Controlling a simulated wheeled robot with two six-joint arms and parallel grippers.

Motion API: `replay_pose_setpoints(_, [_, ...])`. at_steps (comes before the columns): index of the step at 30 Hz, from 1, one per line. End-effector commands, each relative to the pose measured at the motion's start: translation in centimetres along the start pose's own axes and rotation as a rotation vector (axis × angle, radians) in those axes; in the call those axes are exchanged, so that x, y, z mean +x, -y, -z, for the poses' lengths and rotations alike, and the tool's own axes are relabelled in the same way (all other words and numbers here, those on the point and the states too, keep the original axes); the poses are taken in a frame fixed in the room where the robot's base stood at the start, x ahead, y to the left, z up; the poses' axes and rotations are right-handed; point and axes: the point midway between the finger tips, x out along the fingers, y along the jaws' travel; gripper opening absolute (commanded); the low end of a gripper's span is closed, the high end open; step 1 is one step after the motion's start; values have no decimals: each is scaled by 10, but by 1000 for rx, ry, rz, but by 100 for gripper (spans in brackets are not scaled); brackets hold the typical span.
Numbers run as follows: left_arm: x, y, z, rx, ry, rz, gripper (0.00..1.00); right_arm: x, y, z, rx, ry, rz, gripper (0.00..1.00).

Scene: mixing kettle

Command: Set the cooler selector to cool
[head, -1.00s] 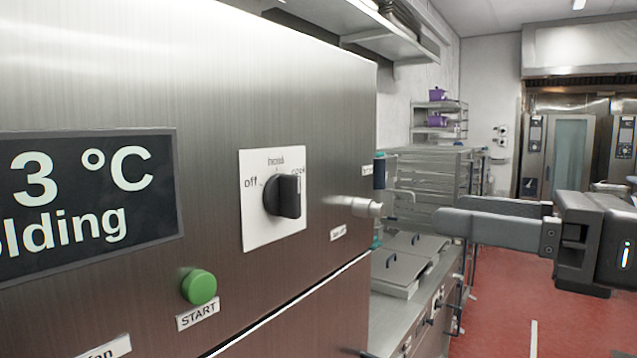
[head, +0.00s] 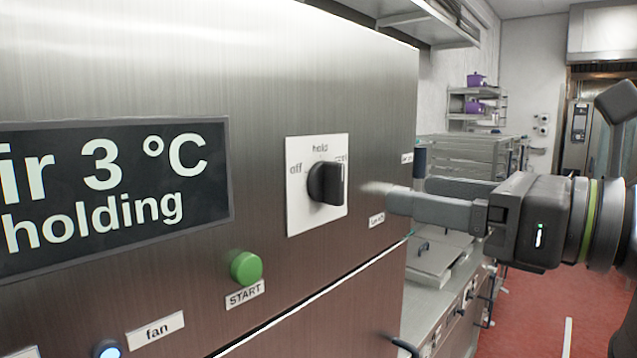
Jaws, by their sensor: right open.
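The cooler selector (head: 326,184) is a black knob on a white plate (head: 299,212) on the brushed steel cooler front. Its labels read off at left, hold at top and a partly covered word, seemingly cool, at right. I cannot tell clearly which label the knob points to. My right gripper (head: 408,193) is to the right of the plate, fingers pointing left towards the knob. It is open and empty, apart from the knob, with the fingers one behind the other. My left gripper is not in view.
A dark display (head: 115,190) reads "ir 3 °C holding". A green START button (head: 246,268) sits below the selector, and a fan label (head: 156,330) is lower left. A steel counter (head: 425,300) and red floor (head: 535,315) lie beyond the cooler's right edge.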

Motion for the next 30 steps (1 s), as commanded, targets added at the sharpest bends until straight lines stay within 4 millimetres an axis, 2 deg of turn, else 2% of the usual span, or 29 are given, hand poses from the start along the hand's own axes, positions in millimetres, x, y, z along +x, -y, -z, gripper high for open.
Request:
replay_pose_setpoints(23, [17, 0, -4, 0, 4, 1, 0, 94, -2, 1, 4, -3, -4, 68])
replay_pose_setpoints(30, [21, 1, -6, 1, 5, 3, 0, 94, -1, 1, -1, -1, 0, 68])
